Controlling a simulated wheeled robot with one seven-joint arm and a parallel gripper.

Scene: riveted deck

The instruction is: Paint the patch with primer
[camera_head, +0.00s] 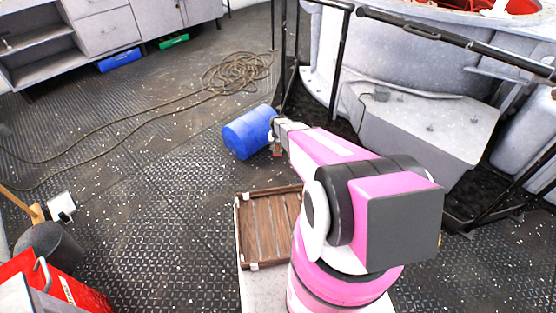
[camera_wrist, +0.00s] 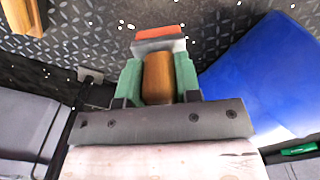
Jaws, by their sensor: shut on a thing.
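My gripper (camera_wrist: 158,66) has green fingers shut on the wooden handle of a brush (camera_wrist: 158,85) in the wrist view. The brush has a pale metal band and an orange-red tip, pointing away from my wrist. In the head view my gripper (camera_head: 276,136) is stretched out just right of a blue barrel, partly hidden by my arm; a bit of the orange-red tip shows below it. I cannot make out a patch or a labelled primer can in either view.
The blue barrel (camera_head: 247,134) lies close left of my gripper, also at right in the wrist view (camera_wrist: 262,80). Black railings (camera_head: 335,75) and a grey hull-like block (camera_head: 430,120) stand right. A coiled rope (camera_head: 238,72) lies behind; a wooden crate (camera_head: 243,235) sits near my base.

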